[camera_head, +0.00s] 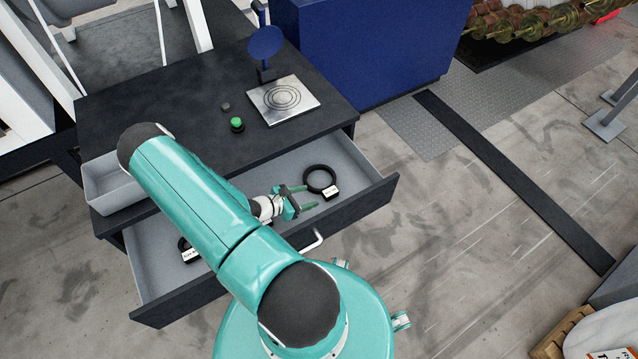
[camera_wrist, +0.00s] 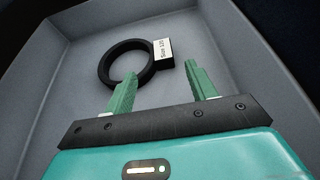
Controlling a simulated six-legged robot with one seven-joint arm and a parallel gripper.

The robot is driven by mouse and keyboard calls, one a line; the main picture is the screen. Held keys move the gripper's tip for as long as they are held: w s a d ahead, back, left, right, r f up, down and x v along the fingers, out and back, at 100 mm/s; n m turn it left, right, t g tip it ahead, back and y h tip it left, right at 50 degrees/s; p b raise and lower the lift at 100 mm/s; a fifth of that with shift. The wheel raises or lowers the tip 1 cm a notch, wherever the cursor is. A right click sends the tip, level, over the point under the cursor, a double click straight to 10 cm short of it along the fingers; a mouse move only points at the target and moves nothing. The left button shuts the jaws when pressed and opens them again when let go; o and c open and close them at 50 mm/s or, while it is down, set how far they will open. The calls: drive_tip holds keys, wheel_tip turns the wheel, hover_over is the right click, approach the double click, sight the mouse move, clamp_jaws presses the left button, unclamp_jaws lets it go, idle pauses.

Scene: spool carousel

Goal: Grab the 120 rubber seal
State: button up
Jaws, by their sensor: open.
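A black ring-shaped seal (camera_head: 320,168) with a white label lies in the right part of the open drawer. It also shows in the wrist view (camera_wrist: 104,64), where its label (camera_wrist: 163,49) seems to read "Size 120". My gripper (camera_head: 314,199) is inside the drawer area, its green fingers spread and pointing at the seal, just short of it. In the wrist view my gripper (camera_wrist: 160,82) has nothing between its fingers; the ring lies beyond the left fingertip and the label beyond the gap. A second black labelled seal (camera_head: 187,254) lies at the drawer's left, partly hidden by my arm.
The drawer (camera_head: 376,185) is pulled out under a dark table (camera_head: 185,115); its walls surround the seals. A blue cabinet (camera_head: 365,50) stands behind.

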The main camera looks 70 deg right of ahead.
sight(329, 192)
drive_tip(key=x, duration=1)
drive_tip(key=shift+a+f, duration=0.15)
drive_tip(key=shift+c, duration=0.5)
drive_tip(key=c, duration=1)
